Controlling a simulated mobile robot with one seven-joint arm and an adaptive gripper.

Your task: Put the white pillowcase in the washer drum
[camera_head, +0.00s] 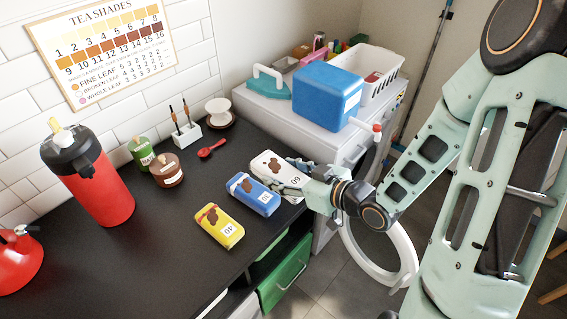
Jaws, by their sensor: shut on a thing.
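The white pillowcase (268,167) looks like a flat folded pack with a brown bear print and a number 60. It lies at the right edge of the black counter, beyond a blue one. My gripper (297,178) reaches in from the right and is shut on its right end. The fingers partly cover that end. I cannot tell whether it is lifted off the counter. The white washer (336,143) stands right of the counter. Its round door (407,262) hangs open, low at the right. The drum opening is mostly hidden behind my arm.
A blue pack (252,194) and a yellow pack (219,226) lie nearer on the counter. A blue box (327,95), a white basket (377,75) and a teal iron (268,84) stand on the washer. A green drawer (285,273) is open below. A red flask (95,185) stands left.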

